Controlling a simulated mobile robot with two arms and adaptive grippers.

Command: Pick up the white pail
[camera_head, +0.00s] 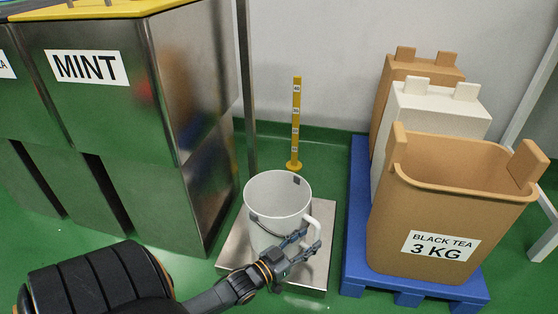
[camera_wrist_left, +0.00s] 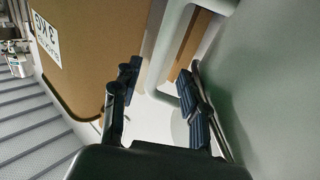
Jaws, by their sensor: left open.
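The white pail (camera_head: 273,205) stands upright on a square metal plate (camera_head: 318,262) on the floor. It has a white side handle on its right and a thin wire bail hanging across its front. My left gripper (camera_head: 305,243) is at the pail's lower right front, with its fingers by the side handle. In the left wrist view the gripper (camera_wrist_left: 160,95) is open, and the white handle (camera_wrist_left: 168,45) runs down between its fingers, nearer the right one. I cannot tell whether a finger touches it. My right gripper is not in view.
A steel MINT bin (camera_head: 95,110) with a yellow top stands at the left. A blue pallet (camera_head: 357,190) at the right carries a tan BLACK TEA 3 KG bin (camera_head: 400,210), a white bin (camera_head: 435,103) and another tan bin. A yellow marked post (camera_head: 296,115) stands behind the pail.

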